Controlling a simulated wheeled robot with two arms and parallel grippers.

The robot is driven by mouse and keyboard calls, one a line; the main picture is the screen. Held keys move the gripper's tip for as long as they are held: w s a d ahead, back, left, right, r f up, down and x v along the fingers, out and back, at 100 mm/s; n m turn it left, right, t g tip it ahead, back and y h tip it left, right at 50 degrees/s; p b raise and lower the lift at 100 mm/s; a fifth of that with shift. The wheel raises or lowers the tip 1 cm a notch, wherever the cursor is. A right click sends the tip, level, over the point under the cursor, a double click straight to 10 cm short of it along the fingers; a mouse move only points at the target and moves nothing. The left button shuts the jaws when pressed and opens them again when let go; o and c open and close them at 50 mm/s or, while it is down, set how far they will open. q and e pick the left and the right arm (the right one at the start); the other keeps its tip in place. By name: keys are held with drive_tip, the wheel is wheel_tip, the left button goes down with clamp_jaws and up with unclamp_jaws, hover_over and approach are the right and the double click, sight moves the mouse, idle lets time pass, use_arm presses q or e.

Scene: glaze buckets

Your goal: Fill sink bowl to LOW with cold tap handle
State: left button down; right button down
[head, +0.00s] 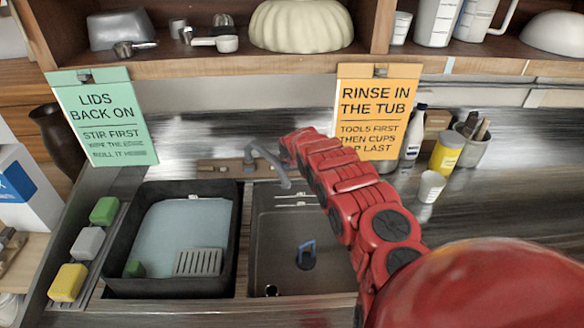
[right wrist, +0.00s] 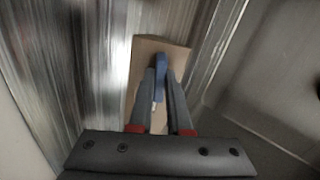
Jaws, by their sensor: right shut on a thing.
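The sink bowl (head: 262,235) is the grey basin right of the dark tub. Light marking lines (head: 292,200) show on its back wall; their lettering is too small to read. The metal spout (head: 268,163) curves over the bowl, and no stream of water can be made out. My right gripper reaches behind the spout in the head view, its fingertips hidden by the arm. In the right wrist view my right gripper (right wrist: 160,95) is shut on the blue cold tap handle (right wrist: 161,65), above a tan base plate (right wrist: 147,55). My left gripper is not in view.
A dark tub (head: 112,270) holding water and a grate stands left of the bowl. A blue looped piece (head: 306,253) lies in the bowl. Sponges (head: 88,243) line the left ledge. A white cup (head: 430,187) and yellow container (head: 446,152) stand right. Shelves overhang behind.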

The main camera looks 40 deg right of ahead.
drive_tip(key=n+b, duration=0.1)
drive_tip(key=n, duration=0.1)
drive_tip(key=shift+f+n, duration=0.1)
drive_tip(key=shift+n, duration=0.2)
drive_tip(key=n+b, duration=0.1)
drive_tip(key=n, duration=0.4)
drive_tip(key=shift+n, duration=0.6)
drive_tip(key=c, duration=0.9)
unclamp_jaws()
drive_tip(key=shift+o, duration=0.2)
drive_tip(key=shift+r, duration=0.2)
drive_tip(key=p+v, duration=1.2)
drive_tip(key=p, duration=0.3)
